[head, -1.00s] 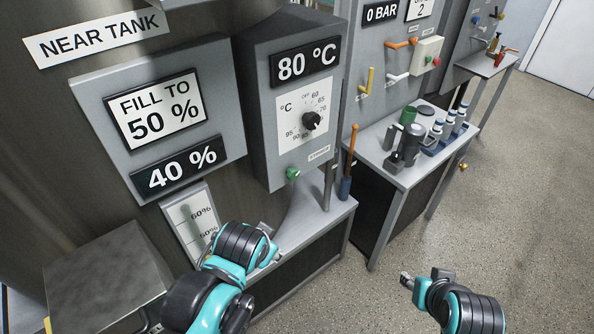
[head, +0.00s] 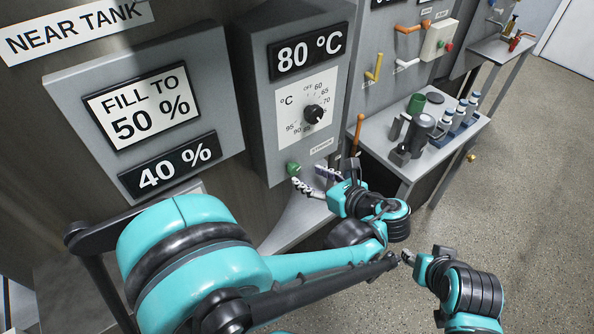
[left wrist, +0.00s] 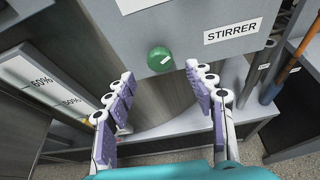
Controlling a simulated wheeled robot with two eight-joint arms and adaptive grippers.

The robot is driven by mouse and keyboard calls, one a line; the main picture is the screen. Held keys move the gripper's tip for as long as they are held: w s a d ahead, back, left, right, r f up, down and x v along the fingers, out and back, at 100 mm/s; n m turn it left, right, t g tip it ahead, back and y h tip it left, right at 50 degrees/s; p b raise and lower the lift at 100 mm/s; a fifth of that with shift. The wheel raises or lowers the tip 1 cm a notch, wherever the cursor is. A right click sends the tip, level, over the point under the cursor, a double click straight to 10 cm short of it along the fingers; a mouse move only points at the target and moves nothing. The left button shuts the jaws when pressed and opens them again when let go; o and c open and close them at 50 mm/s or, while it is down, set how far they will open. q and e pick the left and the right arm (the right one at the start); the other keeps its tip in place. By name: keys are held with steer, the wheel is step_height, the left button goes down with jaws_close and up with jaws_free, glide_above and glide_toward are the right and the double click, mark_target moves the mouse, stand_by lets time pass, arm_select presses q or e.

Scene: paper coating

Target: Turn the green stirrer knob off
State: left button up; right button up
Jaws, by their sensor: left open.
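The green stirrer knob (head: 293,168) sits low on the front of the grey control box (head: 262,130), below the dial. In the left wrist view the knob (left wrist: 160,58) shows as a round green cap left of the STIRRER label (left wrist: 233,31). My left gripper (head: 312,189) is open, its fingers pointing up toward the knob from just below and to its right. In the left wrist view the gripper (left wrist: 158,88) has its fingers spread on either side below the knob, with nothing between them. My right gripper (head: 406,257) is low at the right, small in view, its jaws unclear.
A black temperature dial (head: 314,114) is above the knob on the same box. A wooden-handled tool (head: 357,132) stands right of the box. A side table (head: 386,143) holding bottles and a grey pot is further right. The floor at the right is clear.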

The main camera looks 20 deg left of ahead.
mark_target(296, 170)
arm_select(q)
steer(key=b+x, duration=0.1)
steer(key=x, duration=0.5)
steer(key=shift+w+a+f, duration=0.2)
steer(key=c, duration=1.2)
